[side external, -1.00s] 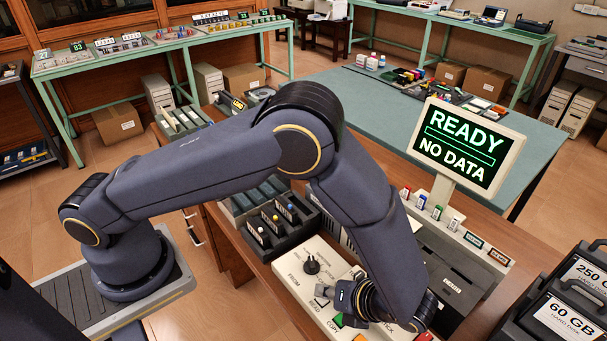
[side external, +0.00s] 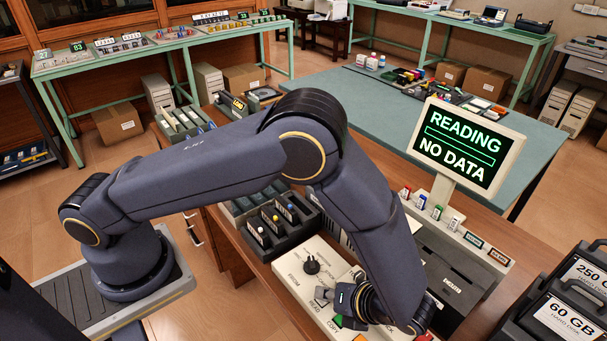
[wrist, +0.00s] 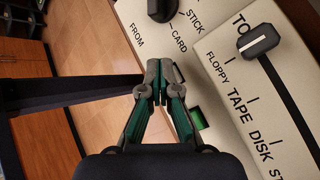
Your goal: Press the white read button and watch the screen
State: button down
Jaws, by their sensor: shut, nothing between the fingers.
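The screen (side external: 466,146) on its cream stand reads "READING" above an outlined bar and "NO DATA" below it, in pale green on black. My gripper (side external: 323,296) is low over the cream control panel (side external: 318,248), by the READ label. In the wrist view my gripper (wrist: 158,76) has its fingertips together with nothing between them, over the panel's edge. I cannot make out the white read button; the fingers seem to cover it. A green button (wrist: 197,118) shows just right of the fingers. Whether the fingertips touch a button is hidden.
A black dial (side external: 312,265) and a slider handle (wrist: 258,41) stand up from the panel. A black rack (side external: 268,240) of sticks lies behind it. Coloured sticks (side external: 437,212) stand below the screen. Black hard disk cases (side external: 560,318) stand at the right front.

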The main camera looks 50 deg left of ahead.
dwell(0.5)
jog(key=shift+r, duration=0.75)
jog(key=shift+r, duration=2.5)
